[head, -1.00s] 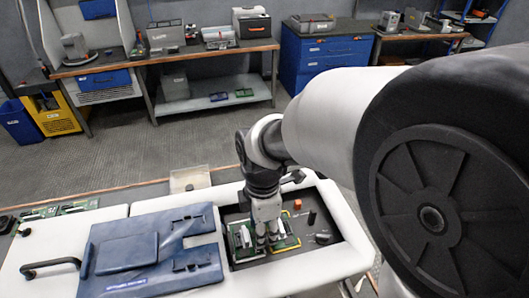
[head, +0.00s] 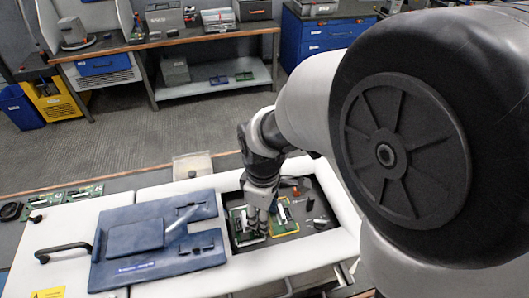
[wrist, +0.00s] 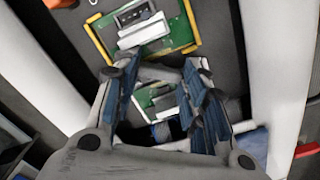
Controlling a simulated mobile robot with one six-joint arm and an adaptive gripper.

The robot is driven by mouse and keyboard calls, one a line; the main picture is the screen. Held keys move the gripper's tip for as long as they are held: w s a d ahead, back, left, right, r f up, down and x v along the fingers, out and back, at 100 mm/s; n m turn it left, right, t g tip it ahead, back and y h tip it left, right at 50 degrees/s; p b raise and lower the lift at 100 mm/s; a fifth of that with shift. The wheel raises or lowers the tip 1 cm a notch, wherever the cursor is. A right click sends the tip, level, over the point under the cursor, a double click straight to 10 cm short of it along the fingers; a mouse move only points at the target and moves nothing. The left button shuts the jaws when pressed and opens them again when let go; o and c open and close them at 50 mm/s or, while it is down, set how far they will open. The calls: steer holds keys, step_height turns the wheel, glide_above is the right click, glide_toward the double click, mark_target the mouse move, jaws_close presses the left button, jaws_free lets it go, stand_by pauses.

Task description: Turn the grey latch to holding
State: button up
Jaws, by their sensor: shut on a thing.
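My gripper (head: 259,222) reaches down into the dark recess of the white cabinet, over the green circuit boards. In the wrist view its two fingers (wrist: 160,80) straddle a grey part (wrist: 161,73), which seems to be the grey latch. They look closed on it, but the contact is partly hidden. A green board (wrist: 152,98) with a light grey module shows between the fingers. Beyond the fingertips is a yellow-edged green board (wrist: 180,34) with a pale module; it also shows right of my gripper in the head view (head: 285,227). The latch's setting cannot be read.
A blue panel (head: 120,268) lies on the white top left of the recess (head: 318,235). Small dark parts stand at the recess's right. A pale tray (head: 192,168) is behind it.

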steer(key=m+p, duration=0.1)
steer(key=m, duration=0.4)
steer(key=shift+m+p, duration=0.3)
steer(key=shift+p, duration=0.05)
steer(key=shift+m+p, duration=0.45)
steer(key=shift+m, duration=1.65)
steer(key=o, duration=1.1)
steer(key=shift+c, duration=0.2)
steer(key=shift+w+r, duration=0.15)
steer(key=shift+r, duration=0.1)
step_height(320, 180, up, 8)
steer(key=shift+f, duration=0.25)
